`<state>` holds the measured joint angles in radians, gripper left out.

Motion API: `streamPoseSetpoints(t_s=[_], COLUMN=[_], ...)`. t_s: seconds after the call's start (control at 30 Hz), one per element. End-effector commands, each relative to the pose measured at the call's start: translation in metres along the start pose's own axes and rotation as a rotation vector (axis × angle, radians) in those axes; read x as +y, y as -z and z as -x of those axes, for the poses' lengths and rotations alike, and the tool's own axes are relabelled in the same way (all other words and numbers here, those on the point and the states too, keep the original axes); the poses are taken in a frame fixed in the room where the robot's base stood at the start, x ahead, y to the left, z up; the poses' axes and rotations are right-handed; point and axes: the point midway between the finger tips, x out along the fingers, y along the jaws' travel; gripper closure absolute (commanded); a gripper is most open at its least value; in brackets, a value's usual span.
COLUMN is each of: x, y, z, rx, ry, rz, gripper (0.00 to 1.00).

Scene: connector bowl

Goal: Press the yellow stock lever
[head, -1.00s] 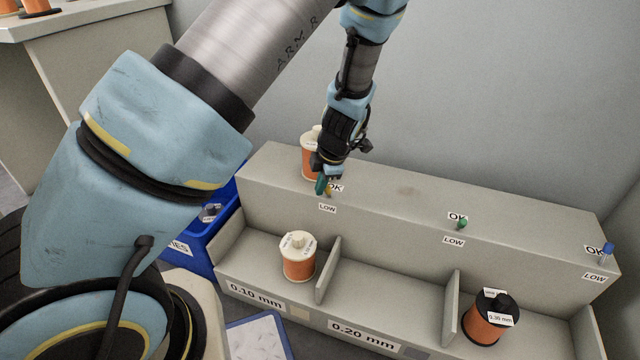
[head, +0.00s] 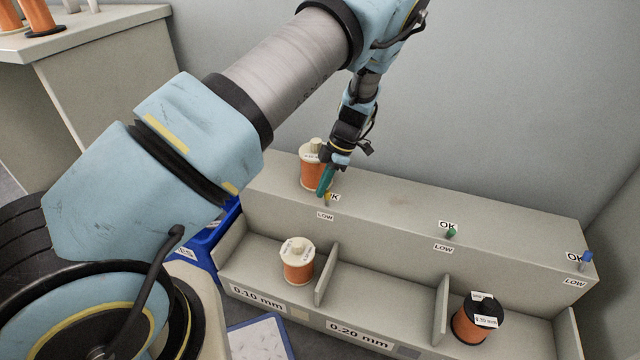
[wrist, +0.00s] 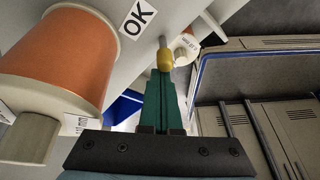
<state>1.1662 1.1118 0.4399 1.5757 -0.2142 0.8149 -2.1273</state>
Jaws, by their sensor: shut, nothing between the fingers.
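The yellow stock lever (head: 328,198) is a small knob on a thin metal stem at the left end of the grey rack's upper front edge, between an OK and a LOW label. My gripper (head: 325,184) points down at it, its green fingers closed together and empty. In the wrist view the yellow knob (wrist: 165,61) lies right at the fingertips (wrist: 162,78). I cannot tell whether they touch. The fingers hide part of the lever in the head view.
An orange spool (head: 314,172) stands on the rack top close beside my gripper. Another orange spool (head: 298,262) sits in the left bay. A green lever (head: 451,233) and a blue lever (head: 587,257) stand farther right. A blue bin (head: 207,238) is at the rack's left.

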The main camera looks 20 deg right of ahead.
Motion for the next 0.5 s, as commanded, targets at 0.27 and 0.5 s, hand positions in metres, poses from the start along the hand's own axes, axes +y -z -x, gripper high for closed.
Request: streamPoseSetpoints(t_s=[0.27,0.5], x=[0.0077,0.0078], y=[-0.0058,-0.0048], z=[0.0015,0.0029], rx=[0.086,0.086], ry=[0.123,0.121], rz=[-0.043,-0.042], gripper=[1.0,1.0])
